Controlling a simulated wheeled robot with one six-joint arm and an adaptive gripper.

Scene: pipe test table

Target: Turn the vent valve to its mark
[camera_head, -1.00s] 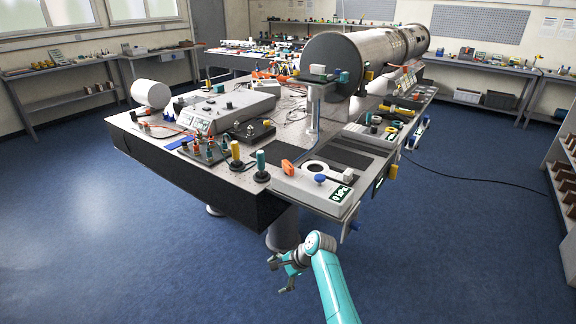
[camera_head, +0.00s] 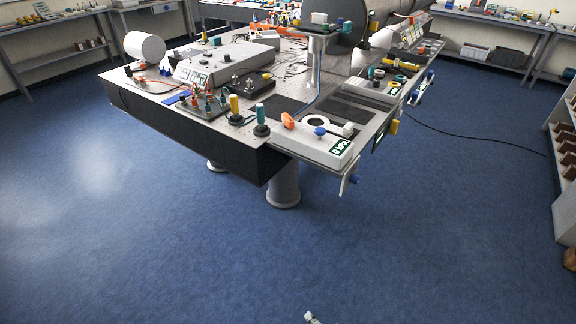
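No label lets me tell which fitting is the vent valve. A yellow handle (camera_head: 394,127) sits on the table's right side. No mark can be made out. Only a small pale tip (camera_head: 312,318), seemingly of my gripper, shows at the bottom edge, far from the table. Its opening is hidden.
The perforated table (camera_head: 150,95) stands on thick grey legs (camera_head: 283,187). A large grey cylinder (camera_head: 345,22) lies at its back. A black cable (camera_head: 470,142) crosses the floor at right, near a shelf (camera_head: 566,150). The blue floor (camera_head: 200,260) before the table is clear.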

